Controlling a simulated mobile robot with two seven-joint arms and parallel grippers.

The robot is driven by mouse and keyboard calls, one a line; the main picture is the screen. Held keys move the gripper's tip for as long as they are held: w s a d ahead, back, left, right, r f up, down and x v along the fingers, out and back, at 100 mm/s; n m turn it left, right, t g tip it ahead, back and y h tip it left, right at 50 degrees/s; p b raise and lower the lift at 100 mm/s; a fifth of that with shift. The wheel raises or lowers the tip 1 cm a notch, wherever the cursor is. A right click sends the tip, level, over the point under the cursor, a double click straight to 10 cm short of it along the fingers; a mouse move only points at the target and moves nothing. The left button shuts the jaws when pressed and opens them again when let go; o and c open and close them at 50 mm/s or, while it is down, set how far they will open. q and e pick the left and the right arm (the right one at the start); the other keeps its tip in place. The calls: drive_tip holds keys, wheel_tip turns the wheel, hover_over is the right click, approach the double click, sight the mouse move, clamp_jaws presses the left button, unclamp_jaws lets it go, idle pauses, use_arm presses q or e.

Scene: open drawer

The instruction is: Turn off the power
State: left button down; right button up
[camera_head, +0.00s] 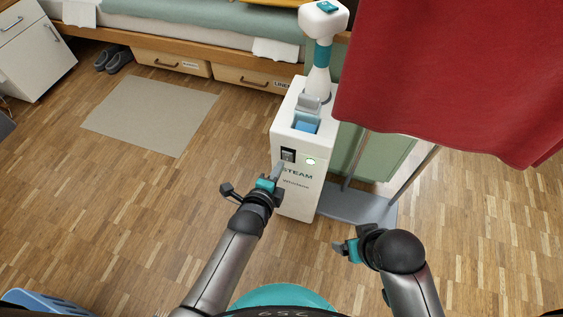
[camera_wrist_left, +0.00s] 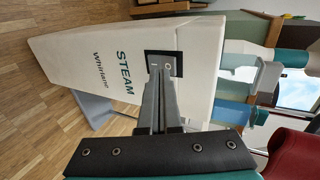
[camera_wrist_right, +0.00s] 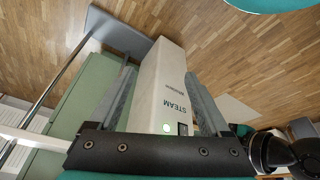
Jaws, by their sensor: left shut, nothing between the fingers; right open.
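The white steamer (camera_head: 293,190), marked STEAM, stands upright on the floor. My right gripper (camera_head: 341,248) is open and empty, below and right of the steamer.
A red cloth (camera_head: 450,75) hangs at the right, above a grey base plate (camera_head: 365,207) with metal poles. A bed (camera_head: 215,35) with drawers is behind. A grey rug (camera_head: 150,115) lies left; a blue basket (camera_head: 40,302) is bottom left. The floor between is clear.

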sight(286, 153)
use_arm(q)
drive_tip(key=shift+w+d+r+b, duration=0.1)
drive_tip(key=shift+w+d+b, duration=0.15)
drive_tip(key=shift+w, duration=0.45)
drive_tip(key=shift+w+d+r+b, duration=0.1)
drive_tip(key=shift+w+d+b, duration=0.1)
drive_tip(key=shift+w, duration=0.45)
use_arm(e)
drive_tip(key=shift+w+r, duration=0.1)
drive_tip(key=shift+r, duration=1.25)
use_arm(q)
drive_tip(key=shift+w+r+p, duration=0.25)
drive_tip(key=shift+p, duration=0.5)
drive_tip(key=shift+f, duration=0.2)
use_arm(e)
wheel_tip(286, 153, down, 3)
drive_tip(key=shift+r, duration=0.2)
use_arm(q)
drive_tip(key=shift+r, duration=0.1)
use_arm(e)
drive_tip(key=shift+r, duration=0.1)
use_arm(q)
drive_tip(key=shift+r+p, duration=0.75)
drive_tip(key=shift+p, duration=0.1)
use_arm(e)
drive_tip(key=shift+r, duration=0.85)
